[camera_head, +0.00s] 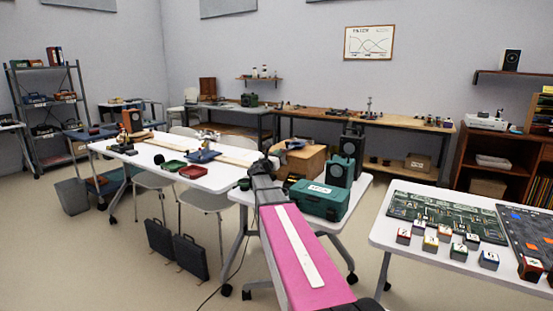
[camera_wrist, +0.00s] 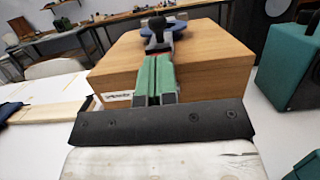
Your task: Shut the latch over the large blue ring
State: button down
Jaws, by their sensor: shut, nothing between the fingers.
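My gripper (camera_wrist: 154,64) reaches forward in the wrist view with its green fingers together and nothing between them. Beyond its tips a wooden box (camera_wrist: 215,58) has a blue, round, flat piece on top, which looks like the blue ring (camera_wrist: 199,27). A dark knob-like piece (camera_wrist: 157,24) stands in front of the ring and hides part of it. I cannot tell whether this is the latch, or whether my fingers touch it. In the head view the wooden box (camera_head: 306,164) stands beyond my arm, and the ring is too small to make out clearly.
A white table (camera_head: 185,181) with red and green trays is at left. Another table (camera_head: 420,259) at right holds numbered blocks and a circuit board. Black cases (camera_head: 176,250) stand on the floor.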

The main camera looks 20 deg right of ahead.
jog(key=shift+w+d+r, duration=0.25)
jog(key=shift+r, duration=0.05)
